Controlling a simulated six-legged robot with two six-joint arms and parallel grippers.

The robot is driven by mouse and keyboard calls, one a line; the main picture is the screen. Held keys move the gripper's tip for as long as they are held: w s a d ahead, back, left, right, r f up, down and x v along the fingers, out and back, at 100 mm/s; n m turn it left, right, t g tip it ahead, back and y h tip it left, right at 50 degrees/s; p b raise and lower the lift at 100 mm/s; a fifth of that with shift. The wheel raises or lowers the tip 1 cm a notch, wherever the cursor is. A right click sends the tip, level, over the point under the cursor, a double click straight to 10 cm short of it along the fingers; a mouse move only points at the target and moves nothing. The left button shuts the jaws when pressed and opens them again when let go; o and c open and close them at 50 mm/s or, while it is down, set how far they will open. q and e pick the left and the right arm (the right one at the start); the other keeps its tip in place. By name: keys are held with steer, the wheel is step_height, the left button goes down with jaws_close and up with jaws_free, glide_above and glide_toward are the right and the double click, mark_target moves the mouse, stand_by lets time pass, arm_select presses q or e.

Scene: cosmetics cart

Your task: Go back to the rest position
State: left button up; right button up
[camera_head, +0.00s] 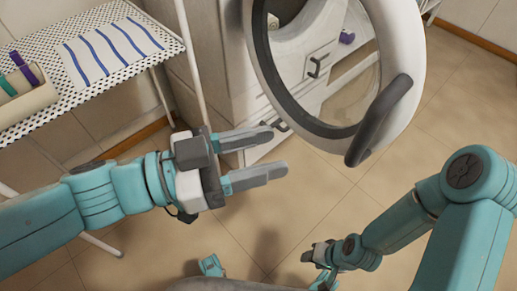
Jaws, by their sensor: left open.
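My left gripper (279,153) reaches in from the left, with its two grey fingers apart and nothing between them. It is in the air over the tiled floor, just below and left of the open round machine door in the picture. My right arm comes in from the right and bends down toward the bottom middle. The end of that arm, with my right gripper (312,256), is small and partly hidden, so its finger gap does not show clearly.
A white machine's round glass door (408,40) stands open with a dark handle (380,120). At the left, a white perforated cart top (90,98) holds a blue-striped cloth (112,50) and a beige caddy (28,100) with bottles. The floor (300,215) between the arms looks clear.

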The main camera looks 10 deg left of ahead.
stand_by(0.3)
arm_select(q)
steer(key=w+a+f+n+y, duration=0.1)
steer(key=w+f+n+y, duration=0.2)
steer(key=f, duration=0.8)
steer(key=w+a+f+n+y, duration=0.2)
steer(key=w+f+n, duration=0.3)
steer(key=f, duration=0.5)
steer(key=w+a+f+n+y, duration=0.15)
steer(key=f+n, duration=0.35)
steer(key=f, duration=0.6)
steer(key=s+a+f+n+g+y, duration=0.25)
steer(key=s+f, duration=0.25)
steer(key=f, duration=0.4)
steer(key=s+a+f+n+g+y, duration=0.1)
steer(key=s+a+f+g+y, duration=0.1)
steer(key=s+f+g+y, duration=0.35)
step_height(320, 180, up, 28)
steer(key=s+m+t+h+p, duration=0.1)
steer(key=h+p, duration=0.1)
steer(key=p, duration=2.9)
steer(key=shift+s+d, duration=0.15)
steer(key=shift+d, duration=0.15)
steer(key=shift+d, duration=0.1)
